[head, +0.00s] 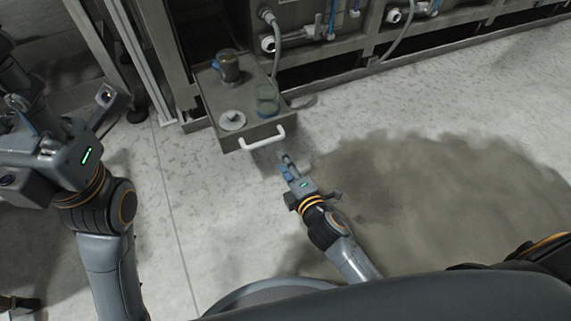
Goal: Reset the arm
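My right gripper (287,162) is near the middle of the head view, above the floor just in front of a grey box with a white handle (262,139). Its narrow tip, with a blue part beside it, points up toward the box. It appears apart from the handle, and I see nothing held in it. The finger gap is too small to judge. My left arm stands raised at the left edge. Its gripper (18,104) is partly hidden and seen at an angle, so its opening is unclear.
On the box top stand a dark jar (229,67), a clear greenish container (267,100) and a pale round disc (232,120). Machine framing with hoses and valves (268,43) runs along the back. A wide dark wet patch (450,190) covers the floor at right; the floor there is free of objects.

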